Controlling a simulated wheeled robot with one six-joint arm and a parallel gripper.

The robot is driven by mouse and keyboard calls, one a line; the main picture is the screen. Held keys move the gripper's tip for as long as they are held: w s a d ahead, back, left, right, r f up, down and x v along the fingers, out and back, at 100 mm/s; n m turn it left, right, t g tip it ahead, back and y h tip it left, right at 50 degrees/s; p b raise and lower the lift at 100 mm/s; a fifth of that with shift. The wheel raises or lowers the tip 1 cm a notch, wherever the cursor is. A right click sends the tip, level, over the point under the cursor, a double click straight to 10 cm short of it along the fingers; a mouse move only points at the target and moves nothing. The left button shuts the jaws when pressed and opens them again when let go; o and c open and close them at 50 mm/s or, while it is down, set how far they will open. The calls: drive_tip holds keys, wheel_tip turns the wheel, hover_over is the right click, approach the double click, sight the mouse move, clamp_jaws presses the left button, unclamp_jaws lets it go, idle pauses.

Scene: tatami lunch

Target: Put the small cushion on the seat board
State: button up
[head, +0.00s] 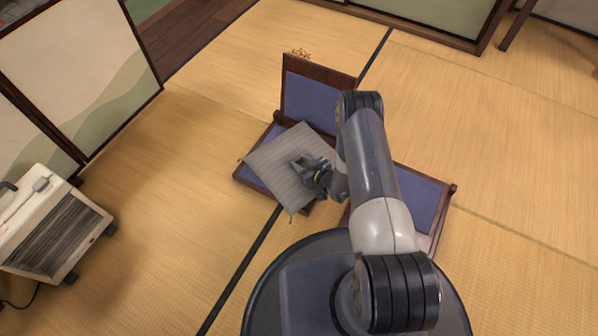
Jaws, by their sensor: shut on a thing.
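A grey square cushion (283,172) lies tilted over a low legless chair with a dark wood frame. My gripper (302,164) is shut on the cushion near its right side. The chair has an upright blue-padded backrest (308,97) and a seat board (244,172) that shows only at its edges. The cushion hides most of this board. Whether the cushion touches the board or hangs just above it, I cannot tell.
A second blue-padded board with a wood frame (422,200) lies to the right, partly hidden by my arm. A white heater (48,225) stands at the left near painted sliding panels (75,70). Tatami floor (500,120) is clear at the right.

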drive_tip(key=shift+f+b, duration=1)
drive_tip(key=shift+f, duration=1.7)
drive_tip(key=shift+f, duration=0.1)
drive_tip(key=o, duration=1.2)
